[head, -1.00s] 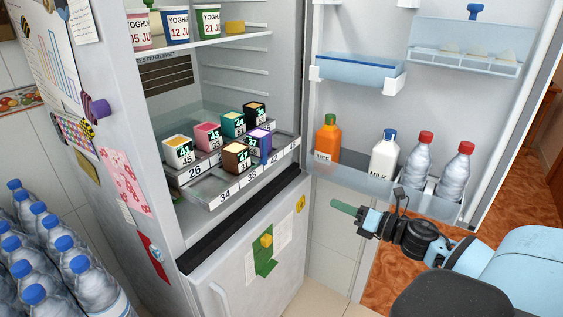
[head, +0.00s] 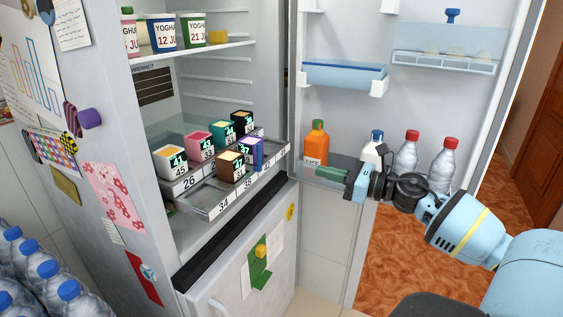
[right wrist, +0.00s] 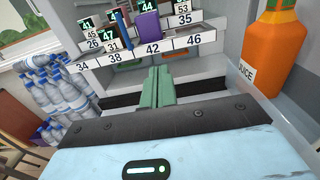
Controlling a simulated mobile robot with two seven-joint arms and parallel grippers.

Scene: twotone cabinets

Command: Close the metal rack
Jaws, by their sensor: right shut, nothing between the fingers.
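The metal rack (head: 235,195) is a stepped tray with number labels, pulled out past the front of the open fridge. Several coloured cubes stand on it, including a purple cube (head: 255,152) and a brown cube (head: 229,167). In the right wrist view, the rack's front strip (right wrist: 174,44) with 34, 38, 42 and 46 lies ahead of the fingers. My right gripper (head: 333,170), with green fingers, is shut and empty. It is to the right of the rack, apart from it, in front of the door shelf. The right wrist view shows its fingers (right wrist: 157,87) together. My left gripper is out of view.
The open fridge door (head: 330,35) holds an orange juice bottle (head: 315,145), a milk bottle (head: 372,148) and water bottles (head: 444,163); the juice stands close to my right gripper. Yoghurt cups (head: 162,35) stand on the upper shelf. Bottled water (head: 45,280) fills the lower left.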

